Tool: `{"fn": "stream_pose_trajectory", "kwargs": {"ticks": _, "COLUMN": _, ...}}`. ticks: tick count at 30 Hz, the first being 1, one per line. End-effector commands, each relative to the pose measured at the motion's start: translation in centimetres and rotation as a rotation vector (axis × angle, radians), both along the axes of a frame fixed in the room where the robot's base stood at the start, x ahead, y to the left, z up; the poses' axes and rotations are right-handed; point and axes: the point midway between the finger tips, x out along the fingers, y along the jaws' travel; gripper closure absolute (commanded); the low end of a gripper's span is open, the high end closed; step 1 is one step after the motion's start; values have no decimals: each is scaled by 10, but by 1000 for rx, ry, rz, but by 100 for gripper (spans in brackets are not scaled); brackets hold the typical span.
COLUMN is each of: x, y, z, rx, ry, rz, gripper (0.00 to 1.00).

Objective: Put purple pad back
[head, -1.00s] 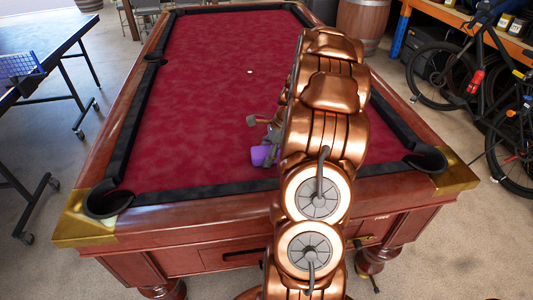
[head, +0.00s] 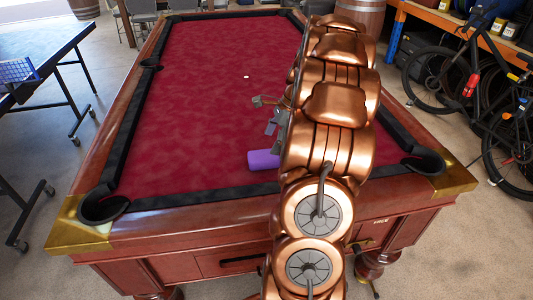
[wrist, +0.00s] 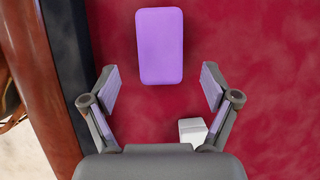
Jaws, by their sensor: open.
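The purple pad (head: 263,159) lies on the red cloth of the pool table, close to the near cushion. In the wrist view the pad (wrist: 160,46) is a rounded rectangle, upright in the picture, ahead of my gripper (wrist: 161,84). The two fingers are spread apart, with nothing between the tips. In the head view my gripper (head: 268,116) shows beyond the pad and above the cloth, partly hidden by my arm. A white block (wrist: 192,129) on the cloth shows beside the right finger, partly covered by the gripper.
The pool table has a black cushion (head: 128,155) and raised wooden rails. A small white object (head: 247,77) lies farther up the cloth. The cloth left of the pad is clear. A table-tennis table (head: 40,50) stands left, bicycles (head: 470,85) right.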

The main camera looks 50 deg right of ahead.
Motion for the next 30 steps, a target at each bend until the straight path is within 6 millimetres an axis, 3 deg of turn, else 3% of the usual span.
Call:
{"fn": "stream_pose_trajectory", "kwargs": {"ticks": 3, "x": -3, "y": -8, "z": 18, "rx": -5, "ry": -4, "rz": 0, "gripper": 13}}
{"fn": "stream_pose_trajectory", "kwargs": {"ticks": 9, "x": -9, "y": -12, "z": 35, "rx": 0, "ry": 0, "rz": 1, "gripper": 13}}
{"fn": "stream_pose_trajectory", "kwargs": {"ticks": 16, "x": -10, "y": -14, "z": 42, "rx": -1, "ry": 0, "rz": 1, "gripper": 13}}
{"fn": "stream_pose_trajectory", "kwargs": {"ticks": 19, "x": -8, "y": -6, "z": 43, "rx": -5, "ry": -1, "rz": 30, "gripper": 13}}
{"fn": "stream_pose_trajectory", "kwargs": {"ticks": 23, "x": -2, "y": 30, "z": 51, "rx": -29, "ry": -8, "rz": 157, "gripper": 13}}
{"fn": "stream_pose_trajectory", "kwargs": {"ticks": 30, "x": -8, "y": 137, "z": 63, "rx": -101, "ry": -26, "rz": 577, "gripper": 13}}
